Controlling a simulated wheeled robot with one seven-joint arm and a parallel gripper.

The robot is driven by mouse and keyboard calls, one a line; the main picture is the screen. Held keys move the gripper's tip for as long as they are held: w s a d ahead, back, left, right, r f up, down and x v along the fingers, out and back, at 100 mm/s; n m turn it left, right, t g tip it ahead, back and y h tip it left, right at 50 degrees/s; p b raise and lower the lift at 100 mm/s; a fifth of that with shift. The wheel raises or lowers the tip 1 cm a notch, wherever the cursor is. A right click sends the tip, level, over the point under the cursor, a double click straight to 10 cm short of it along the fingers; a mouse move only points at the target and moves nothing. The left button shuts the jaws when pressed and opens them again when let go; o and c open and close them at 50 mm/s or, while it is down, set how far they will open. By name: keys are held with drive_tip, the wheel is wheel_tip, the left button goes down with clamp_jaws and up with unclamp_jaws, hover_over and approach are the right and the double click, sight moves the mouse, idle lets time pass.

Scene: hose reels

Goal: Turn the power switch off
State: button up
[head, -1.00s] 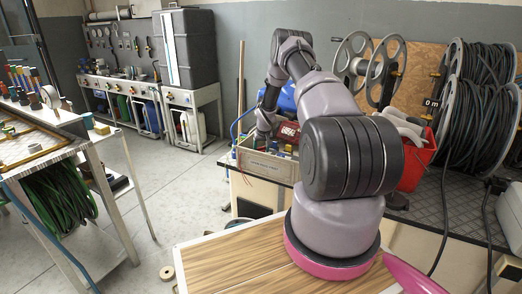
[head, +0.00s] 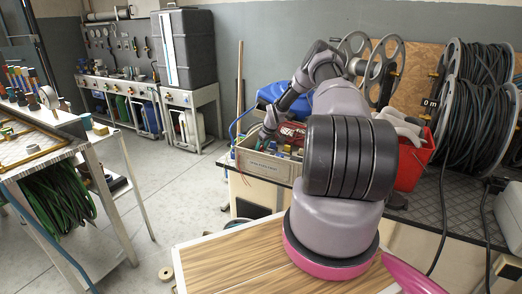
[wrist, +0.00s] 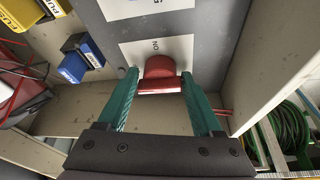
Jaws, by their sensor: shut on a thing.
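In the head view my gripper (head: 268,131) reaches down at the open box (head: 262,163) on the bench. The switch cannot be made out in the head view, where the box and gripper are small.
Blue (wrist: 75,64) and yellow fuse blocks (wrist: 22,12) sit left of the switch in the wrist view. Pale box walls stand close around the fingers. A red bucket (head: 412,165) and cable reels (head: 470,105) stand right of my arm.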

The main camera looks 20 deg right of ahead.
idle(0.4)
drive_tip(key=o, duration=1.1)
drive_tip(key=v, duration=1)
drive_tip(key=shift+s+r, duration=0.25)
drive_tip(key=shift+r, duration=0.05)
drive_tip(key=shift+d+r, duration=0.1)
